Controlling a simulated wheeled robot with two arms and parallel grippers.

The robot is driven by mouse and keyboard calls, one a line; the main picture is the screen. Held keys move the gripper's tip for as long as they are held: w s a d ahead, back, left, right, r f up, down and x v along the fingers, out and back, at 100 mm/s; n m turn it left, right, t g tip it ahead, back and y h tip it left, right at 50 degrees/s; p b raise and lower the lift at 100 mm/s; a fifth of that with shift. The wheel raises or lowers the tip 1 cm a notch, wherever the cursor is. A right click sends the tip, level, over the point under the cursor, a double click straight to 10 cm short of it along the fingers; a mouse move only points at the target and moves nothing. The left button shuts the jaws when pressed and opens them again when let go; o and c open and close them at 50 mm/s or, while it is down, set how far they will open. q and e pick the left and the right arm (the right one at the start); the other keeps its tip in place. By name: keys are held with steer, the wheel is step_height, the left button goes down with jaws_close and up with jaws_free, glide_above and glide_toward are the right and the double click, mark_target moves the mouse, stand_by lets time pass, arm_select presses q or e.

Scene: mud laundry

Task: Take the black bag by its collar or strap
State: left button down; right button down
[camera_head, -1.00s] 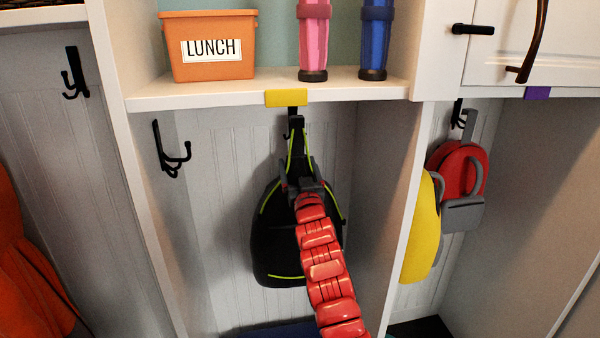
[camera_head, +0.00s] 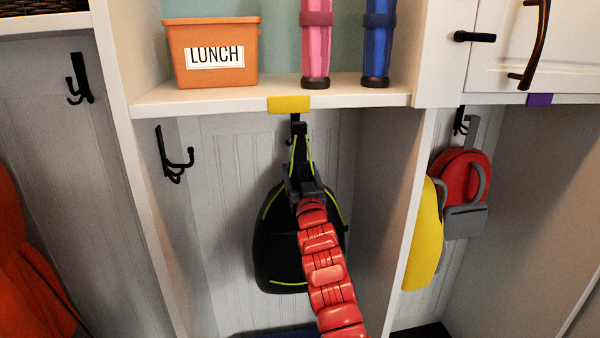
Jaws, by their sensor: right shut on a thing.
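The black bag (camera_head: 275,245) with bright green-yellow trim hangs in the middle cubby, below the yellow tag. Its strap rises to a black hook (camera_head: 295,129) on the back wall. My right gripper (camera_head: 305,184), on a red segmented arm, is at the upper part of the bag, at the base of the strap. It is shut on the bag there; the fingertips are partly hidden by the arm and the dark cloth. My left gripper is not in view.
An orange lunch bin (camera_head: 212,55), a pink bottle (camera_head: 316,42) and a blue bottle (camera_head: 377,42) stand on the shelf above. A free double hook (camera_head: 173,157) is on the left. The divider (camera_head: 411,200) separates yellow and red bags (camera_head: 463,185) at right.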

mark_target(300, 162)
steer(key=shift+r, duration=0.1)
steer(key=shift+r+p, duration=1.05)
steer(key=shift+r, duration=0.4)
